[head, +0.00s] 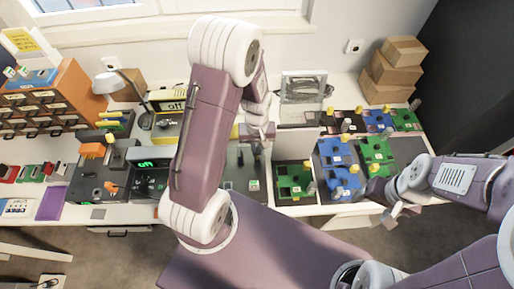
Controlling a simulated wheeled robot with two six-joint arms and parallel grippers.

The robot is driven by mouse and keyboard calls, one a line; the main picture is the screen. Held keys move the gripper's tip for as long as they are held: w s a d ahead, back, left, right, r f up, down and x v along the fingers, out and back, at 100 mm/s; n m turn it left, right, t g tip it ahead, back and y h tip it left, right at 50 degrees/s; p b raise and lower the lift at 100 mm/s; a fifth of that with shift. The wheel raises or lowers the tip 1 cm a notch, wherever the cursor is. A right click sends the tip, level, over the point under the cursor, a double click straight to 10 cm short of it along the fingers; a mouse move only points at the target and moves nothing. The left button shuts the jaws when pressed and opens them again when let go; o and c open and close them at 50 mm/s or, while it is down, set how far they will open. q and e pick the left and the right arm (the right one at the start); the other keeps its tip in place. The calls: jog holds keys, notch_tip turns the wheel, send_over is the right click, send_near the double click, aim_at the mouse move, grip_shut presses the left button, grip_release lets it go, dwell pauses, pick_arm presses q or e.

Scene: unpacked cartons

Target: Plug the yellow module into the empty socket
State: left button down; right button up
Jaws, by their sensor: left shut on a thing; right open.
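My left arm reaches across the middle of the bench. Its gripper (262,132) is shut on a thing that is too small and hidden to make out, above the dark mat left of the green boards. My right gripper (384,212) is open and empty at the bench's front edge, below the blue board. A blue board (338,165) carries several yellow parts. I cannot tell which is the yellow module or which socket is empty.
Behind stand more boards (378,121), a wire-filled clear box (303,87) and stacked cartons (393,70). An orange drawer cabinet (45,100), lamp (108,82) and dark instruments (100,180) fill the left. A pale upright panel (296,143) stands close right of my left gripper.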

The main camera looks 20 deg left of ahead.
aim_at(257, 148)
pick_arm(q)
jog(key=shift+f, duration=0.2)
jog(key=shift+f, duration=0.2)
jog(key=shift+f, duration=0.3)
dwell(1.1)
jog(key=c, duration=1.4)
grip_release()
jog(key=shift+c, duration=0.2)
notch_tip(257, 148, up, 9)
jog(key=shift+r, duration=0.1)
